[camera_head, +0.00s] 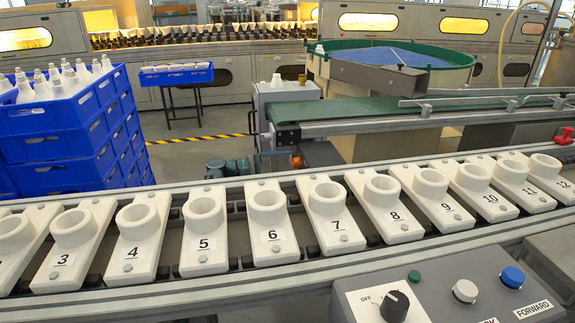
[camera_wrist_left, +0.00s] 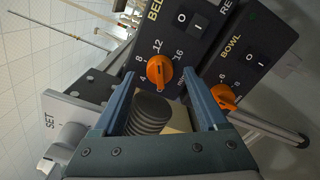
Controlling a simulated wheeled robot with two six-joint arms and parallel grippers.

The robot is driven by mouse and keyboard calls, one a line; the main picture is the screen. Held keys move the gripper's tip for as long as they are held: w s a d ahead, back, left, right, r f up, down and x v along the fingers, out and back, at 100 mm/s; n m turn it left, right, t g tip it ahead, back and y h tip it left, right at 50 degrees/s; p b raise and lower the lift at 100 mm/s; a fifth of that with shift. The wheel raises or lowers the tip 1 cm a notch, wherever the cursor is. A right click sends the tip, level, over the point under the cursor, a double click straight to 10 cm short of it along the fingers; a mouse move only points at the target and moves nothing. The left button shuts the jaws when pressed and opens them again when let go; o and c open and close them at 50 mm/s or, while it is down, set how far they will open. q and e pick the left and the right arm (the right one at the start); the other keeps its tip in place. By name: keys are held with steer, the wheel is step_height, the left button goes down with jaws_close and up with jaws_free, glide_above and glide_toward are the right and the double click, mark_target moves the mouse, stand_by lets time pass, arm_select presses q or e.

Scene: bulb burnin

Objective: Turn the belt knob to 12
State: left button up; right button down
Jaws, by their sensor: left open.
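The belt knob (camera_wrist_left: 160,70) is an orange dial on a dark panel in the left wrist view. The numbers 8, 12 and 16 are printed around it, with the start of the word BELT above. The exact number its pointer marks is too small to tell. My left gripper (camera_wrist_left: 160,78) is open, with its two fingers on either side of the knob in the picture. I cannot tell whether they touch it or how far off it is. The head view shows neither gripper, and my right gripper is in no view.
A second orange knob, labelled BOWL (camera_wrist_left: 224,97), sits beside the right finger. Rocker switches (camera_wrist_left: 190,23) are above. In the head view, a grey control box (camera_head: 450,300) stands in front of a conveyor with numbered white holders (camera_head: 268,225). Blue crates (camera_head: 70,135) stand left.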

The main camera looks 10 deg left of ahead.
arm_select(q)
steer(key=v, duration=1.2)
steer(key=shift+a, duration=0.35)
steer(key=shift+s, duration=0.15)
